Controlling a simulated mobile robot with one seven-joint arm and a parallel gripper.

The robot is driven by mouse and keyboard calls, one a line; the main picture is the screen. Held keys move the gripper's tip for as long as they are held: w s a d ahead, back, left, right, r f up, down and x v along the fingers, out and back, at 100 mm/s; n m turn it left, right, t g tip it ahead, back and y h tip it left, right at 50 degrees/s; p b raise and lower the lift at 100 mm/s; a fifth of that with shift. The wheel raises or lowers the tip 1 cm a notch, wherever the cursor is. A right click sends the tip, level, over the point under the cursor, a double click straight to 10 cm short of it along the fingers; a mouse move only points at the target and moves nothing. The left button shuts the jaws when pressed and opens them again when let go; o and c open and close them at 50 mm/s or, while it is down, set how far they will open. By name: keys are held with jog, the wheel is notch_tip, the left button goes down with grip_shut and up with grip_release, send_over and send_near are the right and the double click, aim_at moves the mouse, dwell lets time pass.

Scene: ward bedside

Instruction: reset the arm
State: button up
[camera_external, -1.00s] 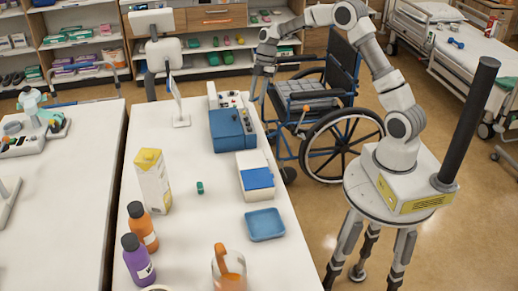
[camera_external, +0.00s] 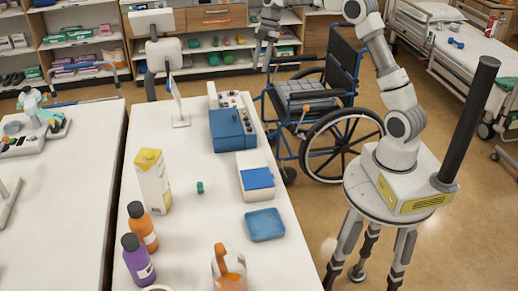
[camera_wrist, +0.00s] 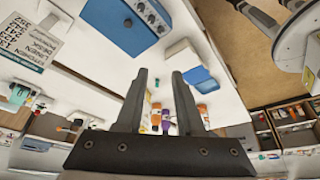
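My gripper (camera_wrist: 160,74) shows in the wrist view with two dark fingers apart and nothing held between them. In the external view the arm's end (camera_external: 264,48) is raised at the top centre, above and behind the worktop and left of the wheelchair (camera_external: 318,105). The fingers are too small there to make out. The top of my arm runs out of the picture. The blue device (camera_external: 232,130) stands on the table below the arm's end, and it also shows in the wrist view (camera_wrist: 118,24).
The white table (camera_external: 185,240) holds a carton (camera_external: 153,182), an orange bottle (camera_external: 142,230), a purple bottle (camera_external: 137,262), a small green item (camera_external: 200,187), a white box with a blue top (camera_external: 254,182) and an empty blue tray (camera_external: 265,225). Shelves stand behind; a bed (camera_external: 480,60) is right.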

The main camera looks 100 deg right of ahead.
dwell(0.4)
jog(key=w+a+r+m+t+p, duration=0.1)
jog(key=w+a+r+m+p, duration=0.2)
jog(key=a, duration=0.7)
jog(key=w+a+r+m+h+p, duration=0.1)
jog(key=w+a+r, duration=0.3)
jog(key=a, duration=0.6)
jog(key=w+a+r+m+t+p, duration=0.1)
jog(key=w+a+r+m, duration=0.15)
jog(key=a+r, duration=0.45)
jog(key=s+a+r+m+t+p, duration=0.1)
jog(key=s+a+m+p, duration=0.2)
jog(key=a, duration=1.2)
jog(key=s+f+h+b, duration=0.1)
jog(key=s+f+b, duration=0.4)
jog(key=s, duration=0.5)
jog(key=s+f+h+b, duration=0.1)
jog(key=s+f+b, duration=0.2)
jog(key=s+f, duration=0.45)
notch_tip(320, 180, down, 24)
jog(key=s+b, duration=0.1)
jog(key=b, duration=2.4)
jog(key=shift+s+g, duration=0.25)
jog(key=shift+g, duration=0.05)
jog(key=shift+r+n, duration=0.15)
jog(key=shift+n, duration=0.1)
